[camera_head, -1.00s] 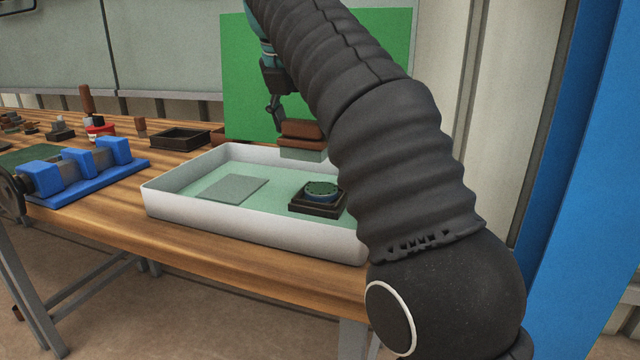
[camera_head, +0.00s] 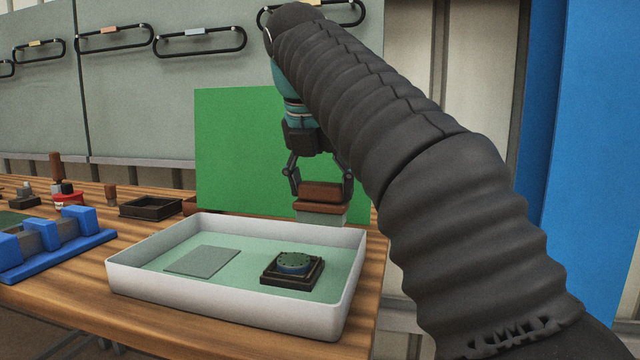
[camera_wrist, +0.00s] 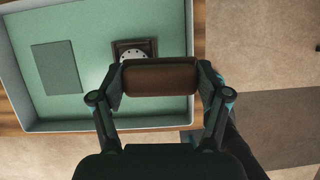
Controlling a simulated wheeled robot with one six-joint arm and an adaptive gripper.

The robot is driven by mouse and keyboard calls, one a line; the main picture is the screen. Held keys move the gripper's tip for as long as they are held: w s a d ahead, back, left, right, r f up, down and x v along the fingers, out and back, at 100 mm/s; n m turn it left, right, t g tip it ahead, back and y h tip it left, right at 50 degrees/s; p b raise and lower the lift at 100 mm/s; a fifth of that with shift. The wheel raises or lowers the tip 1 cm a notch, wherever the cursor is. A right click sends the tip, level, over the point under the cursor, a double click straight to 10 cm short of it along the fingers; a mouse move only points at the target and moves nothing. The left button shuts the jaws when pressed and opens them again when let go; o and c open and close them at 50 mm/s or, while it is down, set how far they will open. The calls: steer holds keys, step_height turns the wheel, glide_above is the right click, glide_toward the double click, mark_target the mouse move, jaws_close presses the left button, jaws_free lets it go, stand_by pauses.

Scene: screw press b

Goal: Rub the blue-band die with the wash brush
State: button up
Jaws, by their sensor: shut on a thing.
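My gripper (camera_head: 321,181) is shut on the wash brush (camera_head: 322,193), a brown wooden block with pale bristles below. The brush is held in the air above the right back part of the white tray, apart from the die. The die (camera_head: 293,263) is a round dark piece with a bluish side band and small marks on top. It sits in a dark square holder (camera_head: 293,281) on the tray floor. In the wrist view the brush (camera_wrist: 160,77) spans between the fingers and hides part of the die (camera_wrist: 133,54).
The white tray (camera_head: 225,318) has raised walls and a greenish floor. A flat grey plate (camera_head: 203,261) lies in its left part. A green panel (camera_head: 240,140) stands behind. A blue fixture (camera_head: 60,249) and a dark open box (camera_head: 151,207) are to the left on the wooden table.

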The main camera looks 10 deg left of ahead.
mark_target(305, 222)
step_height(305, 222, down, 6)
steer(key=b, duration=0.4)
steer(key=shift+f, duration=0.25)
steer(key=a+p, duration=0.1)
steer(key=a, duration=0.1)
steer(key=a+p, duration=0.4)
steer(key=shift+w+r, duration=0.15)
steer(key=shift+w, duration=0.2)
steer(key=shift+a, duration=0.5)
steer(key=shift+f+b, duration=0.45)
steer(key=shift+f, duration=0.15)
steer(key=shift+d, duration=0.1)
steer(key=shift+s+d+f+b, duration=0.15)
steer(key=shift+d+b, duration=0.1)
steer(key=shift+d, duration=0.85)
steer(key=shift+s+d+f+b, duration=0.1)
steer(key=shift+d+b, duration=0.15)
steer(key=shift+d, duration=0.8)
